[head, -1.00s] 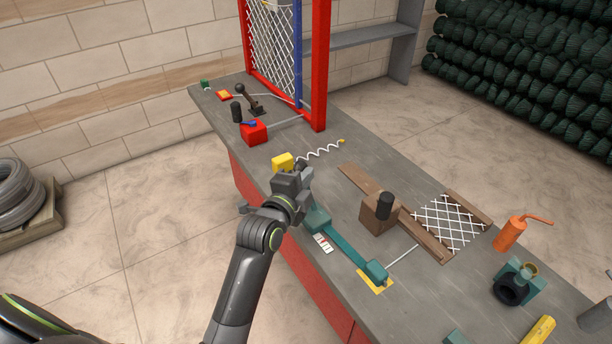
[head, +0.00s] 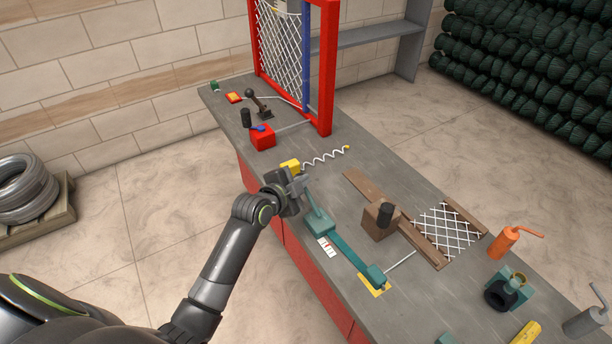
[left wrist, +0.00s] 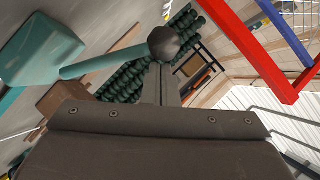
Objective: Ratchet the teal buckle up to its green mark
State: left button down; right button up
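The teal buckle (head: 318,223) sits on the bench near its front edge, on a teal strap (head: 350,252) that runs to a teal end block on a yellow patch. A teal lever rises from the buckle; in the left wrist view the buckle (left wrist: 40,50) is at upper left and the lever ends in a dark ball knob (left wrist: 164,43). My left gripper (head: 297,186) is at the lever's upper end. Its finger (left wrist: 160,85) points at the knob; I cannot tell whether it grips it. A white card (head: 327,248) with red marks lies beside the strap. I cannot make out the green mark.
A yellow block (head: 290,166) with a coiled wire (head: 325,158) is just behind my gripper. A wooden block (head: 378,222) with a black knob and a mesh panel (head: 446,231) lie to the right. A red frame (head: 326,70) stands at the back.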

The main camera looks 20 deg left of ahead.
pick_arm(q)
jog(key=shift+w+a+f+n+g+b, duration=0.3)
jog(key=shift+a+f, duration=0.1)
jog(key=shift+f, duration=0.2)
jog(key=shift+w+a+f+n+g+b, duration=0.25)
jog(key=shift+a+f+n, duration=0.1)
jog(key=shift+f, duration=0.25)
pick_arm(e)
jog(key=shift+a+f, duration=0.15)
jog(key=shift+f, duration=0.25)
pick_arm(q)
jog(key=shift+r, duration=0.1)
